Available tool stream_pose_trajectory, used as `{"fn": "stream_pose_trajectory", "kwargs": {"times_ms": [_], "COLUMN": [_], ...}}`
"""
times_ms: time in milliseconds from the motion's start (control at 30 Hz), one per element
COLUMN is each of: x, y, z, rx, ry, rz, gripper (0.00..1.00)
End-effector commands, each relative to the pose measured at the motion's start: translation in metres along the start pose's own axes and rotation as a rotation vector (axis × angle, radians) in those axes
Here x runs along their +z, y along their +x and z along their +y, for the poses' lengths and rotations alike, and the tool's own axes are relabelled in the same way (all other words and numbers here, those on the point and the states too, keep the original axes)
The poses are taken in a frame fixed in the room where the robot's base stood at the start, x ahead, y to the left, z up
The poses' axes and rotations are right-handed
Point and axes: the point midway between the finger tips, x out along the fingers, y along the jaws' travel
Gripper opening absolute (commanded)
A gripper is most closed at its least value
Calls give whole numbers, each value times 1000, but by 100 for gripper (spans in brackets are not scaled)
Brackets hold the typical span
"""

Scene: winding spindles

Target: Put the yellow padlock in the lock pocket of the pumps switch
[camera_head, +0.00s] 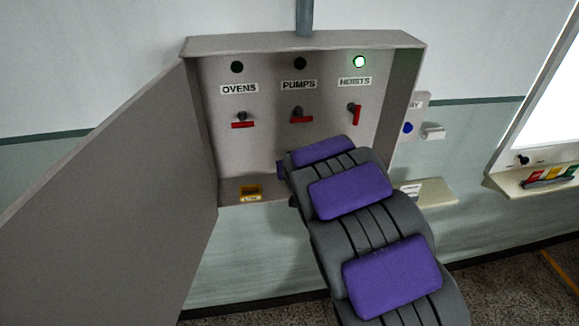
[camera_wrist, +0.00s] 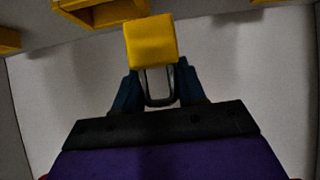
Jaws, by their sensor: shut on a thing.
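The yellow padlock (camera_wrist: 151,41) is in my gripper (camera_wrist: 158,86), whose dark blue fingers are shut on its metal shackle. Its yellow body points away from the gripper, close to a yellow pocket (camera_wrist: 103,14) at the top of the wrist view; I cannot tell whether they touch. In the head view the pumps switch (camera_head: 301,115) has its red handle level and its lamp (camera_head: 300,63) dark. My arm hides the padlock and the area below the pumps switch there. Only a bit of my gripper (camera_head: 281,170) shows left of the arm.
The grey cabinet (camera_head: 310,44) stands open, its door (camera_head: 110,190) swung left. The ovens switch (camera_head: 242,119) is level; the hoists switch (camera_head: 355,114) is upright with a green lamp (camera_head: 359,62) lit. A yellow pocket (camera_head: 250,192) sits below ovens. A shelf (camera_head: 437,193) is to the right.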

Motion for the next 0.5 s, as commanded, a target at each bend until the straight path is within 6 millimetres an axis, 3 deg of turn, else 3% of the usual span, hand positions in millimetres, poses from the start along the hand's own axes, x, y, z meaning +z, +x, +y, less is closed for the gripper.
{"fn": "stream_pose_trajectory", "kwargs": {"times_ms": [167, 500], "x": [0, 3], "y": [-2, 6], "z": [4, -8], "rx": [-1, 4], "ry": [4, -6], "rz": [1, -2], "gripper": [8, 8]}}
